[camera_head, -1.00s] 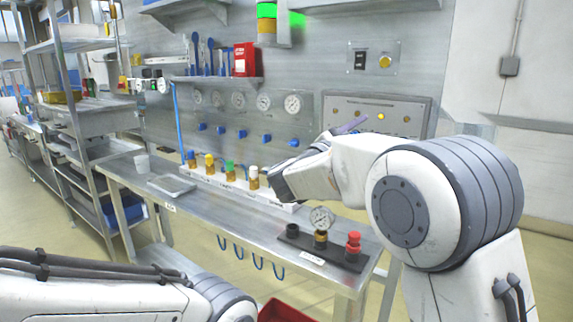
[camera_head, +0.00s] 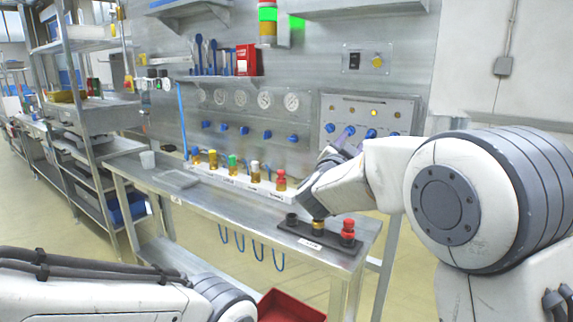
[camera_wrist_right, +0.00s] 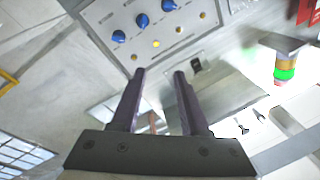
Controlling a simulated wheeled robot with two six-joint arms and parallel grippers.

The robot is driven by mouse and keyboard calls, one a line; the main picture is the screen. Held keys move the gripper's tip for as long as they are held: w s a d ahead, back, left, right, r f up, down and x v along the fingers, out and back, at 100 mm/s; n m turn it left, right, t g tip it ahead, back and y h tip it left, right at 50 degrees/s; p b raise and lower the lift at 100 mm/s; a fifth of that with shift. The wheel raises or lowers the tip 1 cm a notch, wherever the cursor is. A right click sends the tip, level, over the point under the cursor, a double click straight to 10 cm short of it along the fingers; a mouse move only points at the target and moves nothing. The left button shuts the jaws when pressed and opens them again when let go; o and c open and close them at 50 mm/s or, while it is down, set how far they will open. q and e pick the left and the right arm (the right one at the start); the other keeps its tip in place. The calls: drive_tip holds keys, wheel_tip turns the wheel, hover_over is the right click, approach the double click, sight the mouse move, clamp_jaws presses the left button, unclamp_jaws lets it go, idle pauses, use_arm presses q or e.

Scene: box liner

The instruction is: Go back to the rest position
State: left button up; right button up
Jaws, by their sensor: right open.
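My right gripper (camera_head: 347,134) points up and away, in front of the grey control panel (camera_head: 398,111) on the back wall. In the right wrist view its two purple fingers (camera_wrist_right: 159,75) stand apart with nothing between them. The panel with blue knobs (camera_wrist_right: 143,20) shows beyond the fingertips there. My right arm passes above the right end of the steel bench (camera_head: 235,208). My left arm lies low at the bottom left of the head view, and its gripper is out of the picture.
A rack (camera_head: 220,178) of colour-capped bottles stands along the bench. A black stand (camera_head: 292,229) with a red fitting (camera_head: 348,228) lies below my right wrist, partly hidden. A red bin (camera_head: 285,306) is on the floor in front. Metal shelves (camera_head: 85,115) stand at left.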

drive_tip(key=s+a+f+n+g+y, duration=0.1)
drive_tip(key=s+f+n+g+y, duration=0.3)
drive_tip(key=f, duration=0.6)
drive_tip(key=s+f+n+g+y, duration=0.2)
drive_tip(key=s+f+n+y, duration=0.3)
drive_tip(key=f, duration=0.5)
drive_tip(key=s+d+f+n+g, duration=0.2)
drive_tip(key=s+f+g, duration=0.3)
drive_tip(key=s, duration=0.5)
drive_tip(key=s+d+f+n+g, duration=0.15)
drive_tip(key=s+f+g, duration=0.25)
drive_tip(key=s+f, duration=0.45)
drive_tip(key=s+a+f+n+g+b, duration=0.3)
drive_tip(key=s+a+n+b, duration=0.55)
drive_tip(key=s+a, duration=0.6)
wheel_tip(320, 180, up, 19)
drive_tip(key=s+d+m+p, duration=0.1)
drive_tip(key=p, duration=1.6)
drive_tip(key=shift+s+d+m+y, duration=0.15)
drive_tip(key=shift+s+m+y, duration=0.15)
drive_tip(key=shift+r, duration=0.1)
